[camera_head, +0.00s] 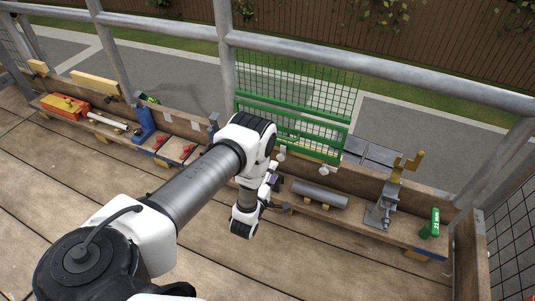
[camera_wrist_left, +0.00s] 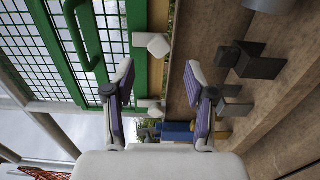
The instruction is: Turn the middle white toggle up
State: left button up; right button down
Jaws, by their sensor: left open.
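A green mesh panel (camera_head: 317,146) stands behind the plank rail, with white toggles along its lower edge. One white toggle (camera_head: 282,154), apparently the middle one, shows just right of my left arm. Another white toggle (camera_head: 323,170) is farther right. In the left wrist view a white toggle (camera_wrist_left: 158,45) lies beyond the fingertips, beside the green frame. A second white toggle (camera_wrist_left: 150,107) shows lower, between the fingers. My left gripper (camera_wrist_left: 158,82) is open and empty, near the panel's lower edge; it shows small in the head view (camera_head: 275,181). My arm hides part of the panel's left side.
A grey cylinder (camera_head: 320,194) rests on supports at the right. A grey stand with a yellow top (camera_head: 386,197) and a green box (camera_head: 431,224) are farther right. A blue tool (camera_head: 144,124) and an orange box (camera_head: 66,106) are left. The plank floor is clear in front.

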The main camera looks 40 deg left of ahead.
pick_arm(q)
jog(key=v, duration=0.5)
jog(key=shift+s+d, duration=0.15)
jog(key=shift+s, duration=0.15)
